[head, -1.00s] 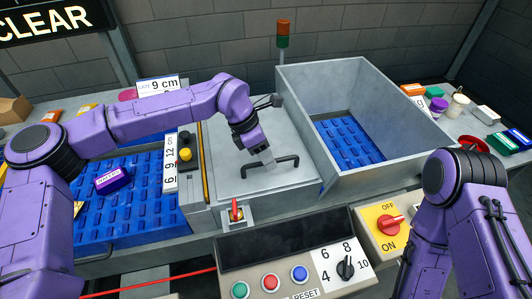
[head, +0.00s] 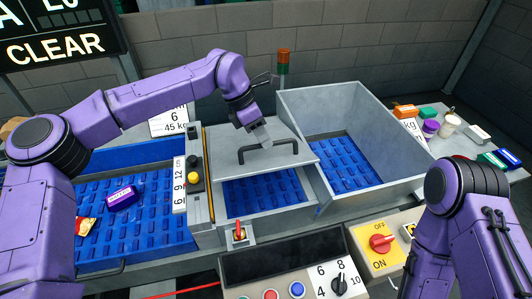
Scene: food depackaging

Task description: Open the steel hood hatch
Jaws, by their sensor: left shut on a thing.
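The steel hood hatch (head: 226,146) is a flat grey lid with a black bar handle (head: 279,156) near its front edge. The lid is tilted up at the front, and blue belt (head: 262,190) shows in the opening below it. My left gripper (head: 266,143) is shut on the black handle, in the middle of the head view. My right arm (head: 462,205) is at the right; its gripper is out of the picture.
A steel bin (head: 405,137) with a blue floor stands right of the hatch. A blue conveyor at left carries a purple box (head: 123,198). A red lever (head: 239,231) stands in front of the opening. A control panel (head: 270,266) with buttons and a dial lies nearer.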

